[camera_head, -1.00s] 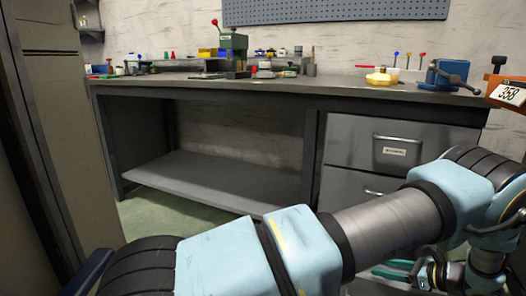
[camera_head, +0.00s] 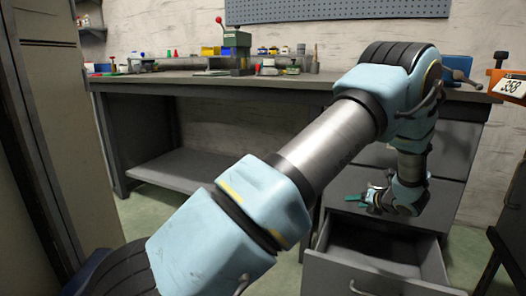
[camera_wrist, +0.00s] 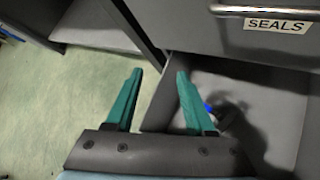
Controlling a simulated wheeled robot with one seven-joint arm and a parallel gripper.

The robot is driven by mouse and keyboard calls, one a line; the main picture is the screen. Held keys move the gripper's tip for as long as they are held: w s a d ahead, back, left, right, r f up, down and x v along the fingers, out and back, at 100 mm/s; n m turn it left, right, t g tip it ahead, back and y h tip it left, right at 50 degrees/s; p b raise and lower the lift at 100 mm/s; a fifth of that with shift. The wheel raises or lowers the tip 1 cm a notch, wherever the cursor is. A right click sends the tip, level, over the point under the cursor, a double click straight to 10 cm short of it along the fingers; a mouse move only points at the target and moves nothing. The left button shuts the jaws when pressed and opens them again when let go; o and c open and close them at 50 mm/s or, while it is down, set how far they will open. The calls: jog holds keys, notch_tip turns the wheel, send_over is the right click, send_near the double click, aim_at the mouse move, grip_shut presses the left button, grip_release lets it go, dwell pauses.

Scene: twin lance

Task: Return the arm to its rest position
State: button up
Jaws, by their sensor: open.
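My arm (camera_head: 335,145) reaches from the lower left up and over to the right in the head view, its elbow raised in front of the bench's drawer unit. My gripper (camera_head: 352,199) hangs at the arm's end, above the open drawer (camera_head: 385,276). In the wrist view my gripper (camera_wrist: 160,74) shows two green fingers spread apart with nothing between them.
A shut drawer labelled SEALS (camera_wrist: 270,38) is just above the open one. The workbench top (camera_head: 290,80) carries a green press (camera_head: 236,42), small bins and tools. An orange item tagged 358 (camera_head: 508,84) is at the right. A tall cabinet stands at the left edge.

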jog(key=w+a+r+m+g+h+b, duration=0.2)
jog(key=a+r+m+h, duration=0.45)
jog(key=a+m, duration=0.85)
jog(key=s+a+m+g+y+b, duration=0.1)
jog(key=s+a+m+g+y, duration=0.4)
jog(key=s+a+m, duration=1.65)
notch_tip(320, 180, up, 39)
jog(key=s+a+n+g+h+p, duration=0.1)
jog(key=s+n+g+p, duration=0.1)
jog(key=p, duration=3.6)
jog(key=shift+s+n+h, duration=0.15)
jog(key=shift+n+h, duration=0.2)
